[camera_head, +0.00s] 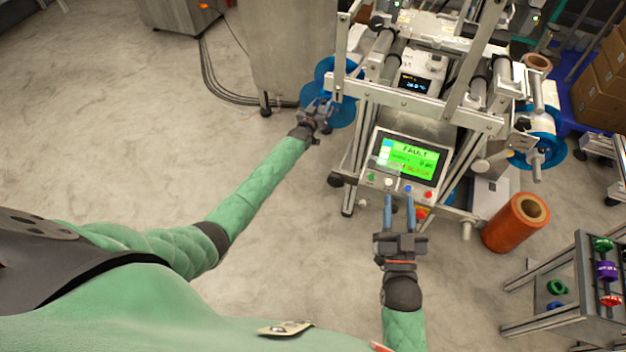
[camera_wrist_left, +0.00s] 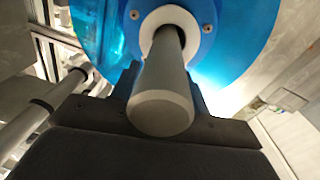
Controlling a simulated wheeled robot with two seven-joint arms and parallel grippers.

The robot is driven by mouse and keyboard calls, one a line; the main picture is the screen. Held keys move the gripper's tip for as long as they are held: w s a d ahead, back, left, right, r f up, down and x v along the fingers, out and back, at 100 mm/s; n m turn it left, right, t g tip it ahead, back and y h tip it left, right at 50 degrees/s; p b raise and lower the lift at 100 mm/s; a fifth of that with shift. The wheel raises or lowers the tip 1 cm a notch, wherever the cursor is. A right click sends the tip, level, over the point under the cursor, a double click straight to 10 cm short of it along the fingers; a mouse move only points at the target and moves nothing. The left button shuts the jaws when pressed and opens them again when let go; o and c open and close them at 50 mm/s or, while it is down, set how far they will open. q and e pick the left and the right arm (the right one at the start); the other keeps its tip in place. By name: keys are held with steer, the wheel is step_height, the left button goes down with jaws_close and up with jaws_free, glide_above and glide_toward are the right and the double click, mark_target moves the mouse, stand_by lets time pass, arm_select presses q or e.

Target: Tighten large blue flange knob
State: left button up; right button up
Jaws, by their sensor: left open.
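The large blue flange (camera_head: 342,112) is on the left side of the machine, partly hidden by my left gripper. In the left wrist view the blue disc (camera_wrist_left: 245,40) fills the top, with a blue hub and screws around a white ring (camera_wrist_left: 203,20). A grey cylindrical shaft (camera_wrist_left: 162,95) sticks out of the ring toward the camera. I cannot clearly tell which part is the knob. My left gripper (camera_head: 321,104) is open at the flange, its dark parts low around the shaft. My right gripper (camera_head: 399,207) is open and empty in front of the control panel.
The panel (camera_head: 408,160) has a green screen reading FAULT and coloured buttons. Another blue flange (camera_head: 552,155) is on the machine's right side. An orange roll (camera_head: 515,222) stands on the floor. A rack (camera_head: 570,290) with coloured knobs is at lower right. The left floor is clear.

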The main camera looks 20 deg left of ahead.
arm_select(q)
steer(key=shift+d+r+n+y+p, duration=0.2)
steer(key=shift+n+y+p, duration=0.4)
steer(key=shift+y+p, duration=0.6)
steer(key=shift+s+a+f, duration=0.1)
steer(key=shift+s+f, duration=0.25)
steer(key=shift+s, duration=0.15)
steer(key=shift+s+r, duration=0.1)
steer(key=shift+s, duration=0.3)
steer(key=s+d+f+g+p, duration=0.1)
steer(key=s+f, duration=0.3)
steer(key=s, duration=0.4)
steer(key=s+d+f+m+g+h+p, duration=0.1)
steer(key=s+d+f+g+p, duration=0.1)
steer(key=s, duration=0.6)
steer(key=s+d+f+m+g+h+p, duration=0.1)
steer(key=s+d+f+g+p, duration=0.1)
steer(key=s+f, duration=0.4)
steer(key=shift+s+d+f+g, duration=0.35)
steer(key=shift+s+g, duration=0.45)
steer(key=shift+s, duration=0.7)
steer(key=shift+d+r, duration=0.1)
